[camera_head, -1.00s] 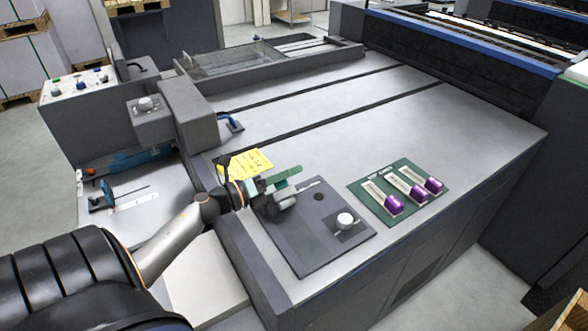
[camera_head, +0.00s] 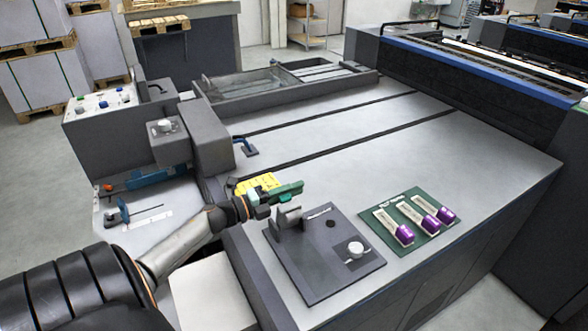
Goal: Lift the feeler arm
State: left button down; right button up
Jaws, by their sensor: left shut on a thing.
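A dark gauge plate (camera_head: 315,270) lies on the front left of the grey machine top. A grey block (camera_head: 288,217) stands at its far left corner. A green bar (camera_head: 288,190), which looks like the feeler arm, lies just above and behind the block. My left gripper (camera_head: 264,203) reaches in from the left and is shut on the bar. The fingers partly hide the bar, so its joint with the block cannot be made out. My right gripper is not in view.
A white knob (camera_head: 355,249) stands on the plate's right side. A green mat (camera_head: 405,222) with several purple-ended tools lies to the right. A yellow note (camera_head: 257,183) lies behind the gripper. A control box (camera_head: 100,102) stands at the left. The middle of the machine top is clear.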

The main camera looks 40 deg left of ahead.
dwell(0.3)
pick_arm(q)
jog(key=c, duration=0.8)
grip_release()
jog(key=shift+c, duration=0.2)
jog(key=v, duration=1.2)
jog(key=shift+s+b, duration=0.25)
jog(key=shift+b, duration=0.15)
jog(key=shift+a, duration=0.1)
